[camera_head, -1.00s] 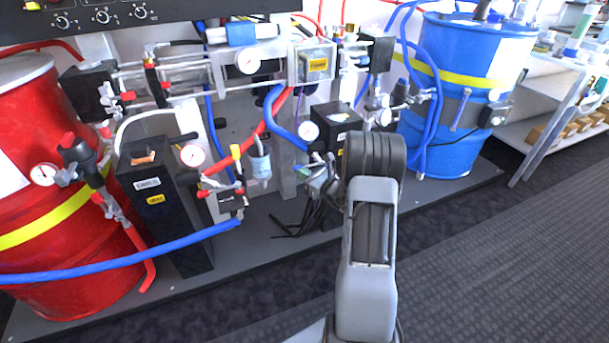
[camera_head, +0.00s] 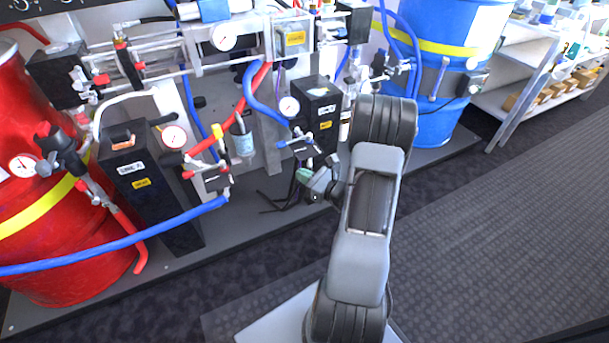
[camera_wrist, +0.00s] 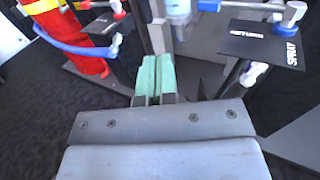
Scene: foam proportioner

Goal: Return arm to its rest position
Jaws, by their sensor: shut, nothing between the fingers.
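My gripper (camera_head: 314,179) shows in the head view in front of the machine, partly hidden by my grey arm. In the wrist view its two green-padded fingers (camera_wrist: 156,78) lie side by side, shut with nothing between them. The fingers point toward the lower part of the foam proportioner (camera_head: 270,160). In the head view the gripper overlaps the area just below a blue-handled valve (camera_head: 296,143) on the right black pump box (camera_head: 316,105). I cannot tell the exact gap between them.
A red drum (camera_head: 60,245) stands at left and a blue drum (camera_head: 440,75) at right. A blue hose (camera_head: 110,252) crosses the front left. Black cables (camera_head: 283,198) lie on the machine's base. Shelves (camera_head: 535,75) stand at far right. The carpet (camera_head: 500,230) at right is clear.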

